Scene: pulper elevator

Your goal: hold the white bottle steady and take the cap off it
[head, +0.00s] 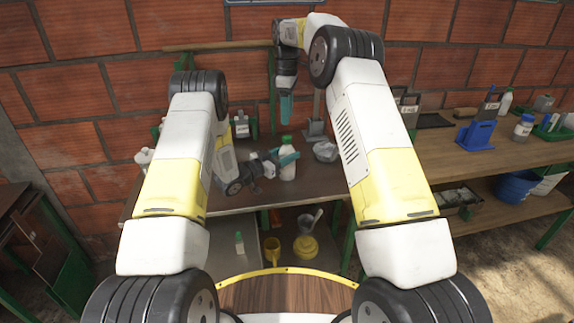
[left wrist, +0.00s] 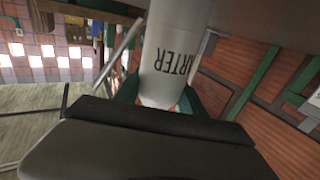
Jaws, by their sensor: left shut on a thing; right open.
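The white bottle (head: 287,172) with a green cap (head: 287,140) stands upright near the front edge of the workbench, in the middle of the head view. My left gripper (head: 286,159) is shut on the bottle's body, below the cap. In the left wrist view the bottle (left wrist: 170,60) fills the upper middle and bears dark lettering that reads "RTER"; its cap is not visible there. My right gripper (head: 286,106) hangs above and behind the bottle, pointing down, apart from the cap. It is open, with teal fingers, and no thing shows in it.
A grey scoop or pan (head: 316,128) and a crumpled clear item (head: 326,151) lie right of the bottle. A labelled container (head: 241,125) stands behind on the left. A blue holder (head: 476,134) stands on the right bench. A brick wall closes the back.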

